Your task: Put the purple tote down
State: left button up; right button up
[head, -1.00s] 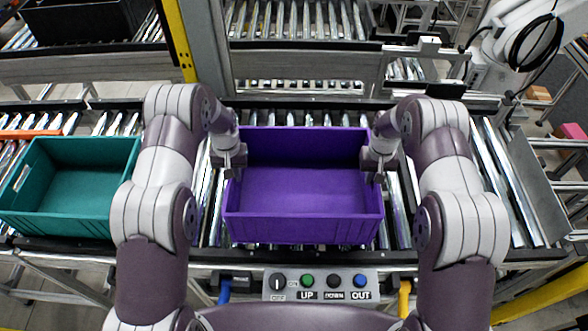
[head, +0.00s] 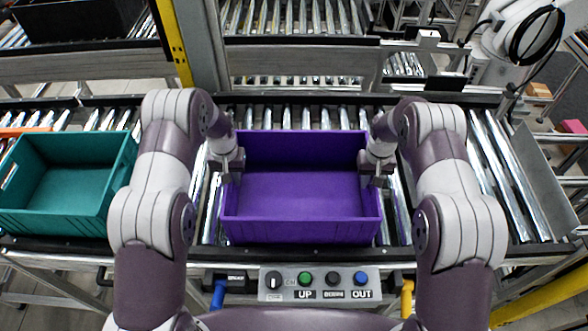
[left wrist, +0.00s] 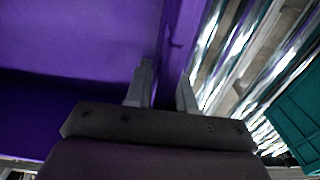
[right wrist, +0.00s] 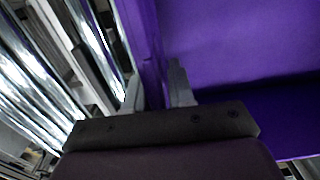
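The purple tote (head: 300,194) is empty and looks level, over the roller conveyor between my two arms. Whether its base touches the rollers is hidden. My left gripper (head: 233,163) is at its left wall; in the left wrist view the fingers (left wrist: 163,88) are on either side of that wall, closed on it. My right gripper (head: 377,168) is at the right wall; in the right wrist view its fingers (right wrist: 158,88) are closed on that wall the same way.
A teal tote (head: 65,185) sits on the conveyor to the left. Rollers (head: 505,165) are bare to the right. A button panel (head: 320,284) is at the front rail. A yellow-edged post (head: 172,45) stands behind, and a white robot arm (head: 525,35) at the back right.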

pick_arm(q)
jog(key=shift+o, duration=0.6)
jog(key=shift+r, duration=0.2)
pick_arm(e)
jog(key=shift+o, duration=0.6)
jog(key=shift+r, duration=0.15)
pick_arm(q)
jog(key=shift+r, duration=0.1)
notch_tip(320, 180, up, 12)
jog(key=shift+s+f, duration=0.1)
jog(key=shift+f, duration=0.15)
pick_arm(e)
jog(key=shift+s, duration=0.1)
pick_arm(q)
jog(key=shift+r, duration=0.15)
pick_arm(e)
notch_tip(320, 180, up, 12)
jog(key=shift+f, duration=0.15)
jog(key=shift+r, duration=0.2)
